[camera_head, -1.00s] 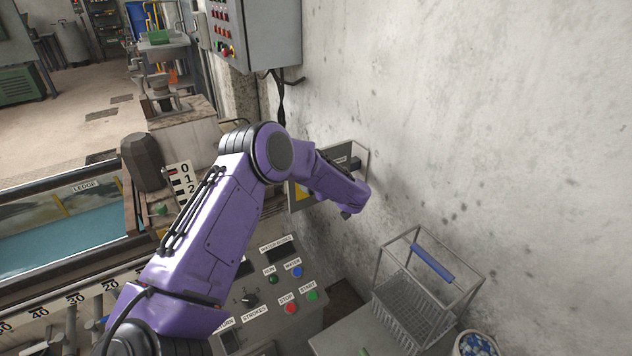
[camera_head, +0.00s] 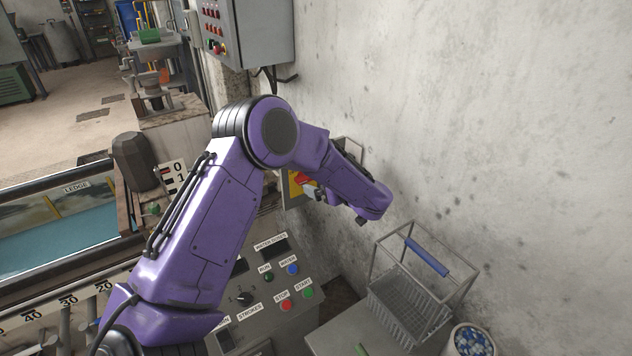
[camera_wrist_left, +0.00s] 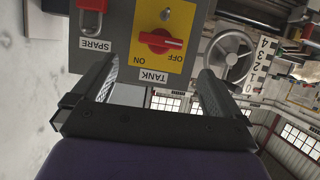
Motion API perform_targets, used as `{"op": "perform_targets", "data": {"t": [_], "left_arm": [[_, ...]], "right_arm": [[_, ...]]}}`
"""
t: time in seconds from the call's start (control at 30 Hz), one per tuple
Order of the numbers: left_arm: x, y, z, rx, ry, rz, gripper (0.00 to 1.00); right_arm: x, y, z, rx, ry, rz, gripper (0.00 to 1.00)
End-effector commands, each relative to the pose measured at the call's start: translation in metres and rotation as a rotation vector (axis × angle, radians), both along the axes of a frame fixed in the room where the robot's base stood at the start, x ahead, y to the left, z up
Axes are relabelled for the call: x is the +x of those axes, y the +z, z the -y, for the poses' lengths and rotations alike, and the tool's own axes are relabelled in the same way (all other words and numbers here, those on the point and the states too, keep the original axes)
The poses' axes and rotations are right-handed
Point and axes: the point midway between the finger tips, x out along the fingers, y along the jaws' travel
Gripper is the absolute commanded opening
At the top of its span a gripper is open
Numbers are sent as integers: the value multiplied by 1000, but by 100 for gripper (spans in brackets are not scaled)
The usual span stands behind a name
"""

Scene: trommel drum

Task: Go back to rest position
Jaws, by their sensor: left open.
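My left gripper (camera_wrist_left: 157,72) is open and empty in the left wrist view. The switch is not between the fingers, and a gap shows. In the head view the purple left arm bends over the control panel and its gripper (camera_head: 316,191) shows partly beside the yellow plate and red switch (camera_head: 302,179). The forearm hides part of the switch box. My right gripper is in neither view.
The concrete wall (camera_head: 480,120) is close on the right. A wire basket (camera_head: 408,312) with a blue handle stands below the forearm, beside a tub of blue and white pieces (camera_head: 472,340). A sloped button panel (camera_head: 262,295) lies under the arm. A grey control box (camera_head: 245,35) hangs above.

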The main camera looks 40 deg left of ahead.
Motion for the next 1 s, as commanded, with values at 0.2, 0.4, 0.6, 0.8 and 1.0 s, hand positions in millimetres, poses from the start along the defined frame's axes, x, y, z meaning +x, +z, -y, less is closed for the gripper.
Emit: {"op": "perform_targets", "data": {"t": [0.2,0.4,0.6,0.8,1.0], "left_arm": [[-4,5,11,0,2,-1,100],[-4,5,11,0,2,-1,100],[-4,5,11,0,2,-1,100],[-22,-42,24,31,-104,-37,100],[-108,-163,67,-46,-416,-161,100]], "right_arm": [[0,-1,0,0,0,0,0],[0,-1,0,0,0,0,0],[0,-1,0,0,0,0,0],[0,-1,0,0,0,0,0],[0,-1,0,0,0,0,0]]}}
